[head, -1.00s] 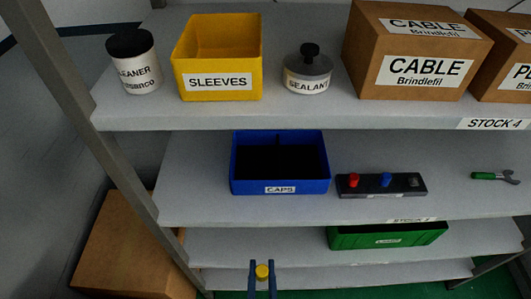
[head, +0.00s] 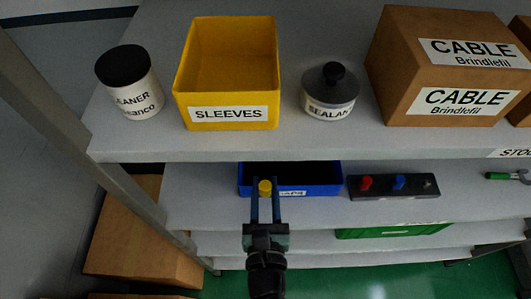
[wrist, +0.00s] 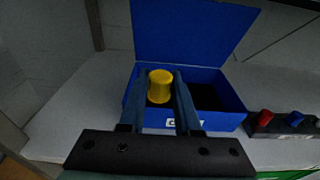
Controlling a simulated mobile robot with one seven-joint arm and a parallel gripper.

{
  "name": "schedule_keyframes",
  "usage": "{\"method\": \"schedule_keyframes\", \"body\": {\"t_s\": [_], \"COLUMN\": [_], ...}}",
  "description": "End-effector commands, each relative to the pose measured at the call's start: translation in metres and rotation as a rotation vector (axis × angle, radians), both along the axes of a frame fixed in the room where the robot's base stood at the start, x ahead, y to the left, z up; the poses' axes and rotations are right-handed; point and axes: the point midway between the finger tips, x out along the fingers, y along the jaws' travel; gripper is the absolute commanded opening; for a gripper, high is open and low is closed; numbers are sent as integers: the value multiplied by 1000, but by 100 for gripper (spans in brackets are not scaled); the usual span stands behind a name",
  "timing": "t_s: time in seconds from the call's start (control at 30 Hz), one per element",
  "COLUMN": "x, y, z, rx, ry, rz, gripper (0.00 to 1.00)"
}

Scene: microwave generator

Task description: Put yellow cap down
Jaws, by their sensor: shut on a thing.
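The yellow cap (head: 265,187) is held between the two fingers of my gripper (head: 265,189). In the wrist view the yellow cap (wrist: 160,86) sits upright between the fingertips of my gripper (wrist: 160,88). The blue bin (head: 325,188) labelled CAPS stands on the second shelf. The cap and fingers overlap the front of the bin in the head view. In the wrist view the blue bin (wrist: 226,118) lies behind the cap, with a dark interior and a tall blue back panel. I cannot tell whether the cap is above the bin's opening or before its front wall.
A strip with a red cap (head: 366,183), a blue cap (head: 398,182) and a dark end spot stands right of the bin. The upper shelf (head: 240,145) overhangs, bearing a yellow SLEEVES bin (head: 228,115), jars and boxes. A green bin (head: 390,231) sits lower.

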Motion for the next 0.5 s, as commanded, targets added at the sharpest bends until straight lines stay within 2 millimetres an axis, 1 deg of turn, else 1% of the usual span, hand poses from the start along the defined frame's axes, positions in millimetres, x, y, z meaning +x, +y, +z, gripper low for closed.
{"method": "schedule_keyframes", "body": {"t_s": [0.03, 0.1, 0.47, 0.5], "x": [13, 28, 103, 102], "y": [0, 0, 0, -1], "z": [6, 5, 4, -13], "rx": [0, 1, 2, 1], "ry": [-3, -2, -2, 3], "rz": [0, 0, -1, -3], "gripper": [0, 0, 0, 0]}}
